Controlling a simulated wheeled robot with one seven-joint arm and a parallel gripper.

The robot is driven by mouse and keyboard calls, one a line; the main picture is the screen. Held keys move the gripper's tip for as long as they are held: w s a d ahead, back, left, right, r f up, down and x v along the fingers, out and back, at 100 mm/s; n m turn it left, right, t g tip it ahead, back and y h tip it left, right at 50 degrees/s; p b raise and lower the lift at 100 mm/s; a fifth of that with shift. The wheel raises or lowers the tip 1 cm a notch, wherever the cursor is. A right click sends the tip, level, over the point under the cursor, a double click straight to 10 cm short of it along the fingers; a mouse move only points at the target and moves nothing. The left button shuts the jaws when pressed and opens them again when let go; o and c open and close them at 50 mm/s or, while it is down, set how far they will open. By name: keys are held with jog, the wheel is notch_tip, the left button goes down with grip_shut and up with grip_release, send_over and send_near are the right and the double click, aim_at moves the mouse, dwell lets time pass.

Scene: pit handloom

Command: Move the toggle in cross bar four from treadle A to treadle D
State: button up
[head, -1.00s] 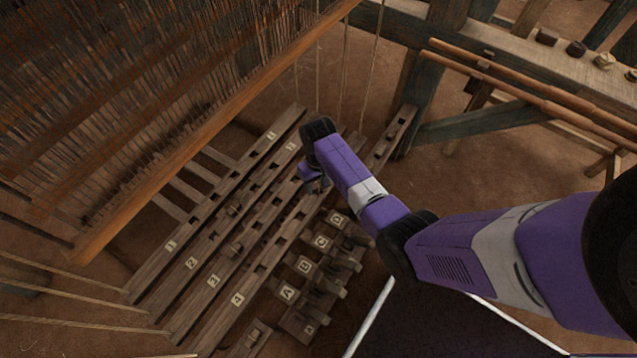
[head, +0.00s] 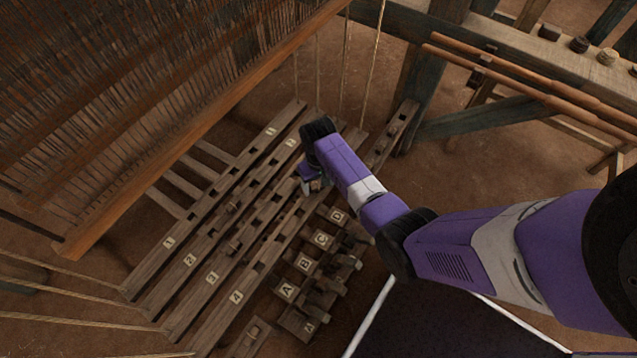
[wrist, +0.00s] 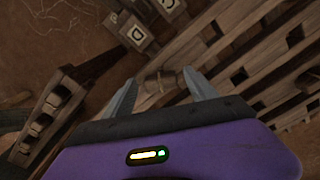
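Cross bar four (head: 215,318) is the slatted wooden bar marked 4, running diagonally beside the treadle blocks. Treadle A's block (head: 287,291) is at its lower part and treadle D's block (head: 337,217) at its upper part. My gripper (head: 314,188) is over the upper part of the bar, near D. In the wrist view my gripper (wrist: 159,78) has its fingers apart, with a small wooden toggle (wrist: 161,78) between the tips and gaps beside it. Block D (wrist: 137,35) is just beyond. My arm hides part of the bar in the head view; how the toggle is seated is unclear.
Cross bars one (head: 151,261), two (head: 176,278) and three (head: 200,298) lie parallel to the left, with small pegs on some. The loom's beater beam (head: 190,145) and hanging cords are close above left. A timber frame (head: 540,62) stands at upper right.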

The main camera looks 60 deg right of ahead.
jog(key=shift+r, duration=0.15)
notch_tip(320, 180, up, 8)
jog(key=p, duration=0.3)
jog(key=shift+f, duration=0.25)
jog(key=shift+r, duration=0.1)
notch_tip(320, 180, up, 7)
jog(key=p, duration=0.8)
send_over(319, 186)
jog(key=shift+a, duration=0.1)
